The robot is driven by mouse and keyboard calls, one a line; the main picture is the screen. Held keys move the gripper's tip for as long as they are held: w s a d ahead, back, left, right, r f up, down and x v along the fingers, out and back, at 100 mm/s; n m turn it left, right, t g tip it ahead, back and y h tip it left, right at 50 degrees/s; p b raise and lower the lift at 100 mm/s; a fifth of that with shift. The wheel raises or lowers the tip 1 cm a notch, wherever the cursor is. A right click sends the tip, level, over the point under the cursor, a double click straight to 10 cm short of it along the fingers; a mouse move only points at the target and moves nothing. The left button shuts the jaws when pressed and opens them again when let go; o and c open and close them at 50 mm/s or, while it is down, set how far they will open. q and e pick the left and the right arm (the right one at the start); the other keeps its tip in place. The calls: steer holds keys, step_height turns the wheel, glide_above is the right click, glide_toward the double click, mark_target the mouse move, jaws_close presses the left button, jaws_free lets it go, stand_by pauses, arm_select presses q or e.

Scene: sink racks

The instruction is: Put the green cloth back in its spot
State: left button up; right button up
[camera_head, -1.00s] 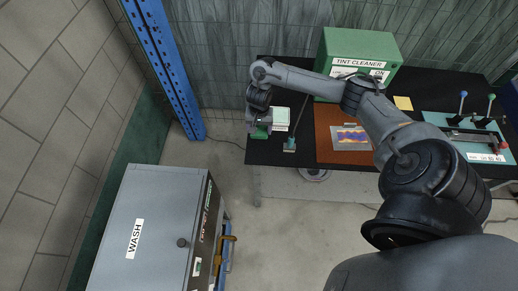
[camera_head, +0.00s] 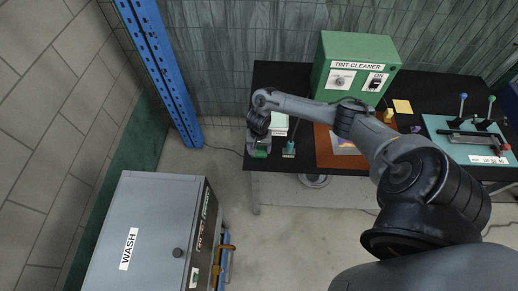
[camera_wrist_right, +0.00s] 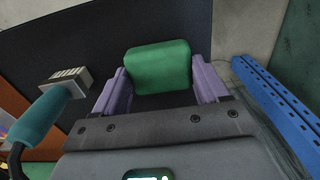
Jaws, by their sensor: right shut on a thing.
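The green cloth (camera_wrist_right: 158,67) is a folded, block-like pad between the two purple-grey fingers of my right gripper (camera_wrist_right: 162,84) in the right wrist view. The gripper is shut on it, with black tabletop behind. In the head view, my right gripper (camera_head: 260,149) is at the front left corner of the black table (camera_head: 284,167). A small green part of the cloth (camera_head: 261,154) shows below the gripper. How high the cloth is above the table, I cannot tell. My left gripper is not in view.
A teal-handled brush (camera_head: 289,150) lies just right of the gripper; it also shows in the wrist view (camera_wrist_right: 45,112). The green tint cleaner box (camera_head: 343,79) stands at the back. A grey WASH cabinet (camera_head: 155,225) stands front left, near a blue post (camera_head: 160,70).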

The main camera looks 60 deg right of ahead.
mark_target(259, 149)
steer(key=shift+f, duration=0.35)
steer(key=o, duration=1)
step_height(259, 149, up, 12)
steer(key=p, duration=0.4)
steer(key=a+f+n+t+y, duration=0.15)
steer(key=a+n+t, duration=0.35)
steer(key=a+n, duration=1.45)
steer(key=s+a+r+m, duration=0.1)
steer(key=s+a+r, duration=0.1)
steer(key=s, duration=0.2)
steer(key=s+a+r+m+g+h, duration=0.1)
steer(key=s+a+r+m, duration=0.1)
steer(key=s, duration=0.3)
steer(key=s+a+r+m, duration=0.1)
steer(key=s+a+r, duration=0.2)
steer(key=s+r, duration=0.1)
steer(key=shift+s+r+m, duration=0.25)
steer(key=shift+s, duration=0.25)
